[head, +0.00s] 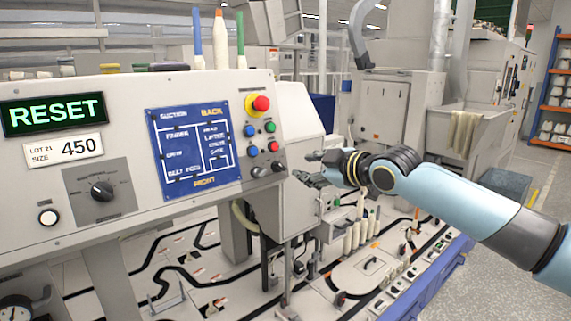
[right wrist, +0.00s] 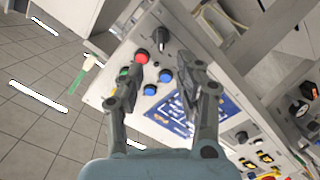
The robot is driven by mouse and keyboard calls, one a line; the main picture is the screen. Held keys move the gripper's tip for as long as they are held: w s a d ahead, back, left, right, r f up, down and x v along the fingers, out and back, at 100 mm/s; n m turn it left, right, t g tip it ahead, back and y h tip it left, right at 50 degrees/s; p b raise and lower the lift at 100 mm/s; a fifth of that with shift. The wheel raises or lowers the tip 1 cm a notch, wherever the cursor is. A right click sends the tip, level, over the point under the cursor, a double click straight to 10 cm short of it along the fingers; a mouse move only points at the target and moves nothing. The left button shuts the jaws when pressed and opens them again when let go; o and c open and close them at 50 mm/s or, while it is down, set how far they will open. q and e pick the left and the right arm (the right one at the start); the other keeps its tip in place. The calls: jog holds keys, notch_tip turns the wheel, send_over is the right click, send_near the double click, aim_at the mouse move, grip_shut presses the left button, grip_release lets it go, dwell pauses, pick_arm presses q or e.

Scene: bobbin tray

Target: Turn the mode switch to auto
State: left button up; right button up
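Which knob is the mode switch I cannot tell, as no label is legible. A large black rotary knob (head: 102,190) sits on a grey plate at the panel's left. A black knob (right wrist: 160,40) also shows beyond my fingers in the right wrist view. My right gripper (head: 308,169) is open and empty, just right of the small knobs; its fingers stand apart in the right wrist view (right wrist: 164,76). My left gripper is out of view.
The control panel (head: 215,95) carries a red emergency button (head: 261,103), coloured push buttons, a blue diagram (head: 195,150) and a green RESET display (head: 52,114). White bobbins (head: 365,228) stand on the track table below. Open air lies between the panel and my right arm.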

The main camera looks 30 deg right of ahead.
aim_at(283, 168)
jog(key=x, duration=0.9)
jog(key=shift+w+f, duration=0.2)
jog(key=shift+w, duration=0.1)
grip_shut()
